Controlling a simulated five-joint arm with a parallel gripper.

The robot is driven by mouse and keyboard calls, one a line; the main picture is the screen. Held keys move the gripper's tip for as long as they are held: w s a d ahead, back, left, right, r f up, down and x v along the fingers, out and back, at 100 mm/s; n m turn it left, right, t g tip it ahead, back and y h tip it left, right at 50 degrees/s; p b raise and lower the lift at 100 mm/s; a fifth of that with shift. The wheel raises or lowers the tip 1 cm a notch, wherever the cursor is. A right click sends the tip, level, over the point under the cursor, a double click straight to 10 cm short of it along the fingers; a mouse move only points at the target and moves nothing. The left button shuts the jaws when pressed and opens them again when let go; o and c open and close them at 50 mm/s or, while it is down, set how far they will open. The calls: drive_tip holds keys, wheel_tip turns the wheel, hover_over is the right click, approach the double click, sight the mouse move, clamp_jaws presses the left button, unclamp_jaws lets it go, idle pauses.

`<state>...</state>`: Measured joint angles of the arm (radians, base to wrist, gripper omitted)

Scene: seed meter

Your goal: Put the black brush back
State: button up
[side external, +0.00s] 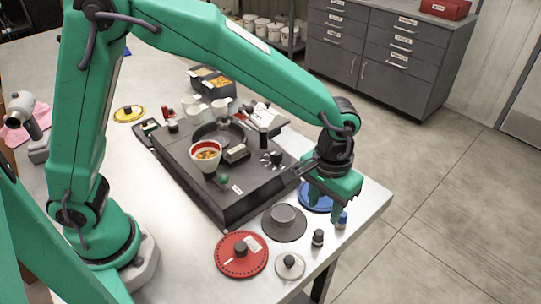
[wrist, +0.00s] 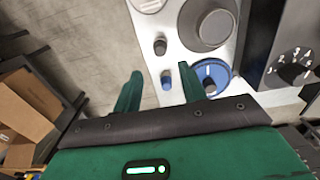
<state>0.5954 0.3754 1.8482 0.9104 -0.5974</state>
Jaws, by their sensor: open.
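A small upright piece with a dark cap, which looks like the black brush (side external: 318,238), stands on the table near its front right edge. It also shows in the wrist view (wrist: 160,46), beyond the fingertips. A similar piece with a blue cap (side external: 341,220) stands beside it; in the wrist view this blue piece (wrist: 167,80) appears between my fingers. My gripper (side external: 325,209) is open and empty, pointing down above this corner; its fingers also show in the wrist view (wrist: 160,74). The dark seed meter (side external: 232,203) lies to the left; no empty brush place is clear.
A grey disc (side external: 284,222), a red disc (side external: 242,254), a blue disc (side external: 314,204) and a small pale disc (side external: 290,266) lie around the pieces. A bowl (side external: 206,154) and cups stand on or behind the meter. The table edge is close on the right.

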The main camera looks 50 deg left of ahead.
wheel_tip(320, 180, up, 4)
drive_tip(key=shift+r, duration=0.1)
idle(0.7)
drive_tip(key=s+a+r+t, duration=0.1)
drive_tip(key=s+a+r, duration=0.1)
drive_tip(key=a+r, duration=0.35)
drive_tip(key=s+a+r+t, duration=0.1)
drive_tip(key=s+a+r, duration=0.15)
drive_tip(key=a, duration=0.65)
drive_tip(key=s+a+r+t, duration=0.1)
drive_tip(key=s+a+t, duration=0.2)
drive_tip(key=s+a, duration=0.6)
drive_tip(key=shift+s+a+r+t, duration=0.3)
drive_tip(key=shift+a, duration=0.3)
